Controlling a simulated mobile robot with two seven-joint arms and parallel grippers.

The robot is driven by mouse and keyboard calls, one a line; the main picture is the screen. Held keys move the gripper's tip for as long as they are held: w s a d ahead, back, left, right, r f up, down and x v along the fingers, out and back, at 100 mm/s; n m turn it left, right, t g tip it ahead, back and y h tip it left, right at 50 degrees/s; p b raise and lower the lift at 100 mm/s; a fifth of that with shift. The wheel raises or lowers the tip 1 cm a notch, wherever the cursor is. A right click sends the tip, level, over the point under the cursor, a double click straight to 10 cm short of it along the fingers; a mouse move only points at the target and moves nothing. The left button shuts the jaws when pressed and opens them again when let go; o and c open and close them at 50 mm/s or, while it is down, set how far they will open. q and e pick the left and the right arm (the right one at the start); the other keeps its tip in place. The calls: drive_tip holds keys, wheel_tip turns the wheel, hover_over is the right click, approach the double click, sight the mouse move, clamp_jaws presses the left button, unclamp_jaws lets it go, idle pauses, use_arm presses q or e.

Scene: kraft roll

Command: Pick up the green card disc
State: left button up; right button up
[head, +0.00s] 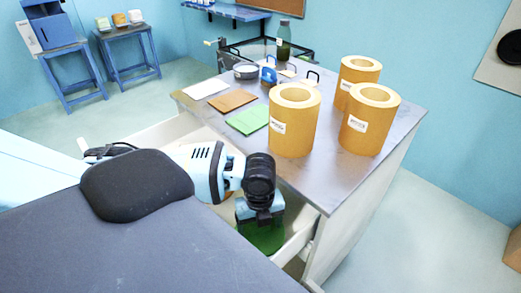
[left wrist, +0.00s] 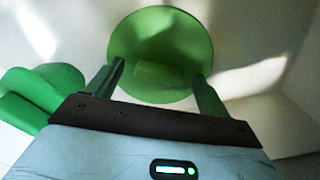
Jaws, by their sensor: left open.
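The green card disc (head: 264,240) lies in the open white drawer (head: 298,243), partly covered by my left gripper (head: 261,222) in the head view. In the left wrist view the round green disc (left wrist: 160,38) lies ahead, between and beyond the fingertips. My left gripper (left wrist: 158,75) is open, with its two green fingers apart over the near part of the disc. I cannot tell whether the fingers touch it. My right gripper is not in view.
Other green rounded pieces (left wrist: 40,95) lie left of the gripper in the wrist view. Three kraft rolls (head: 294,125) stand on the grey countertop (head: 330,178) above the drawer. A green sheet (head: 248,119) and a brown sheet (head: 232,101) lie beside them.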

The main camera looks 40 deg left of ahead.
use_arm(q)
drive_tip(key=shift+f, duration=0.25)
drive_tip(key=c, duration=1.1)
wheel_tip(320, 180, up, 10)
drive_tip(key=shift+p, duration=0.35)
